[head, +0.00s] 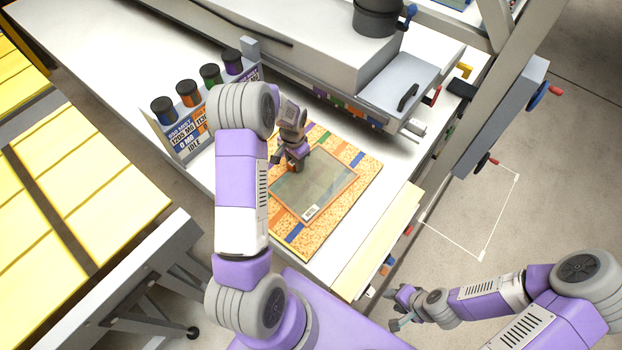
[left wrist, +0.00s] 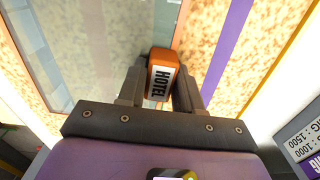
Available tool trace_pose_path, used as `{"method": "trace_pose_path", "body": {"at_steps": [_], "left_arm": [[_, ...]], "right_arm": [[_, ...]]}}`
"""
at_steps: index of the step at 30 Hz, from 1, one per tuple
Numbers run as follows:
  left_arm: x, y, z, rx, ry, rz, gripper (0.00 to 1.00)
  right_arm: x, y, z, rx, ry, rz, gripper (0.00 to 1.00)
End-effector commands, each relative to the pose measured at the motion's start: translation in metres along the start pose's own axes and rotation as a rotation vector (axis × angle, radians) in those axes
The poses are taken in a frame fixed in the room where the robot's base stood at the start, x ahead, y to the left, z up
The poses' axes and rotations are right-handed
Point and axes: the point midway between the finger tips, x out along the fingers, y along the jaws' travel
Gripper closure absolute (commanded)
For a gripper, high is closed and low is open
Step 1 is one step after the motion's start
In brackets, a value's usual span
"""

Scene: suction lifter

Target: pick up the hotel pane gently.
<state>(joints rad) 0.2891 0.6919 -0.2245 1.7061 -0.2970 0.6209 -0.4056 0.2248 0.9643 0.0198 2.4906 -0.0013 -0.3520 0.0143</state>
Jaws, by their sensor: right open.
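The greyish see-through glass pane (head: 318,180) lies flat on a speckled orange board (head: 305,242) on the bench. It has a white label at its near corner, too small to read for certain. My left gripper (head: 293,163) is low over the pane's far left edge. In the left wrist view, its two fingers (left wrist: 160,88) are shut on an orange block marked HOTEL (left wrist: 161,75) at the pane's edge. The pane (left wrist: 95,35) also shows there. Whether the block is fixed to the pane cannot be told. My right gripper (head: 398,308) is open and empty, off the bench's front side.
A rack (head: 188,135) with several dark-lidded containers stands left of my left forearm. A large grey machine (head: 300,45) stands behind the board. Yellow slats (head: 80,190) lie at the left. A pale strip (head: 378,240) runs along the bench's right edge; open floor lies beyond.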

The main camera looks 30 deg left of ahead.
Motion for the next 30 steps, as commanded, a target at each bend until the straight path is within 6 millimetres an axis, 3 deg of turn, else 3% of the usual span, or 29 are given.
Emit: {"method": "trace_pose_path", "body": {"at_steps": [1,6,19,30], "left_arm": [[0.0,0.0,0.0,0.0,0.0,0.0,0.74],[0.0,0.0,0.0,0.0,0.0,0.0,1.0],[-0.01,-0.001,-0.002,0.0,0.005,-0.002,1.0],[-0.076,0.0,-0.002,0.0,0.007,-0.002,1.0]], "right_arm": [[0.0,0.0,0.0,0.0,0.0,0.0,0.57],[0.0,0.0,0.0,0.0,0.0,0.0,0.57],[0.001,0.0,0.0,0.0,0.0,0.0,0.57],[0.008,0.003,0.0,0.0,0.0,0.0,0.57]]}}
